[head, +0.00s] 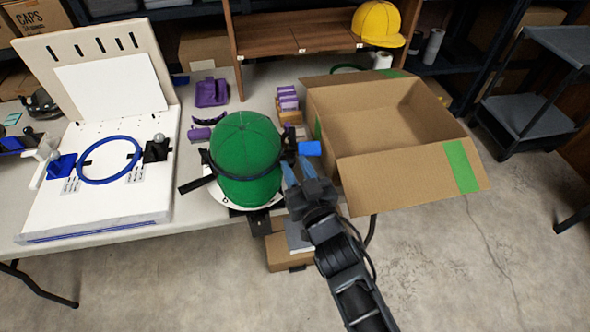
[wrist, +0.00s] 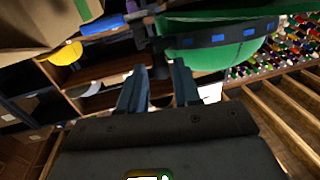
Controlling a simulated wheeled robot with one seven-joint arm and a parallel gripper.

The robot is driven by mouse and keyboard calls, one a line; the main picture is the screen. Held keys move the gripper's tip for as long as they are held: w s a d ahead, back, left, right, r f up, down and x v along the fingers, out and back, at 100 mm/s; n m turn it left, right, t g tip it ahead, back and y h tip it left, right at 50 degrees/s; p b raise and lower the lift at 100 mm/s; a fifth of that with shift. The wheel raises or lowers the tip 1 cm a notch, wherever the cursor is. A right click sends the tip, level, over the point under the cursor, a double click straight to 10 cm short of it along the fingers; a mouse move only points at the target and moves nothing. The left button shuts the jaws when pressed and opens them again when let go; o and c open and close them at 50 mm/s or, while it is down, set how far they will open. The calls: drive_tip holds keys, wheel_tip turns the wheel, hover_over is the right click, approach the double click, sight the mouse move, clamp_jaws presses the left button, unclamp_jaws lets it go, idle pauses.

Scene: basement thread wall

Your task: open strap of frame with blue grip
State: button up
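A green cap (head: 245,150) sits on the cap frame at the table's front edge. The frame's black strap (head: 198,183) runs around the cap, and its end sticks out to the left. The blue grip (head: 309,148) is at the cap's right side; it also shows in the wrist view (wrist: 103,24). The wrist view shows the strap (wrist: 232,36) with blue marks lying across the green cap. My gripper (head: 290,172) is just right of the cap, below the blue grip. In the wrist view its fingers (wrist: 158,68) are apart, with dark frame parts beyond them. Contact cannot be told.
An open cardboard box (head: 375,115) stands close on the right. A white board fixture with a blue hoop (head: 82,160) is at the left. Purple pieces (head: 211,92) lie behind the cap. A yellow cap (head: 377,22) sits on the wooden shelf (head: 290,35).

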drive_tip(key=shift+w+a, duration=0.25)
drive_tip(key=shift+w, duration=0.25)
clamp_jaws()
